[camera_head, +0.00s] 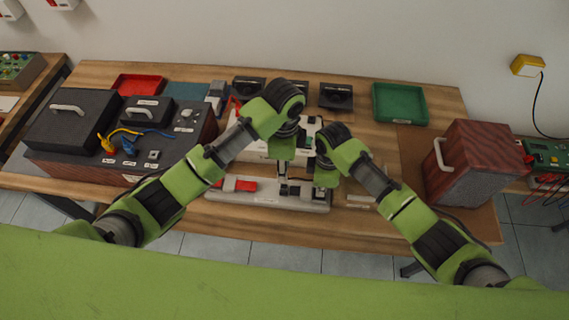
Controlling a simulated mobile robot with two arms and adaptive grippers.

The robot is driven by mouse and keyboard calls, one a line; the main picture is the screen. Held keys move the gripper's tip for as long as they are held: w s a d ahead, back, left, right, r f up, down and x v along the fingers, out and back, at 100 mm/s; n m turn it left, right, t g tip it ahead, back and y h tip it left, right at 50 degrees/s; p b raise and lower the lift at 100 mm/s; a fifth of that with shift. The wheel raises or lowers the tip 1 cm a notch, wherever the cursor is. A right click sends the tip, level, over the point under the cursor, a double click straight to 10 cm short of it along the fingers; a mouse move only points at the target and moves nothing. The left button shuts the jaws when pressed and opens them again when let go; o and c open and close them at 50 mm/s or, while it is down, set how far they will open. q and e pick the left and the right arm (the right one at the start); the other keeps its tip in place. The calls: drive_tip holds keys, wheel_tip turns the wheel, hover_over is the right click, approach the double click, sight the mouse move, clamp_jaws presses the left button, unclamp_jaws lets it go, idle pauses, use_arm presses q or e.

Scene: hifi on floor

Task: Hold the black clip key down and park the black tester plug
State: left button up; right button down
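A pale grey clip base (262,201) lies near the table's front edge, with a red key (239,184) on its left part. Its right part has dark pieces, partly covered by my grippers. My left gripper (283,183) points down over the middle of the base, close to a small dark piece. My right gripper (325,183) points down just right of it, over the base's right end. Fingertips are small and partly hidden, so I cannot tell whether either grips anything. I cannot clearly make out the black tester plug or the black key.
Behind the grippers stands a white unit (253,150), partly hidden by my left arm. A dark amplifier box (120,160) is at left, a wooden speaker (475,165) at right. A green tray (399,104) and a red tray (139,85) lie at the back.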

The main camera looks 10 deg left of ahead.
sight(284, 185)
use_arm(q)
wheel_tip(284, 185, down, 11)
drive_tip(key=shift+r, duration=0.1)
use_arm(e)
drive_tip(key=shift+f, duration=0.1)
idle(0.3)
use_arm(q)
clamp_jaws()
drive_tip(key=shift+r, duration=0.5)
idle(1.0)
drive_tip(key=shift+r, duration=1.7)
use_arm(e)
drive_tip(key=shift+r, duration=3.1)
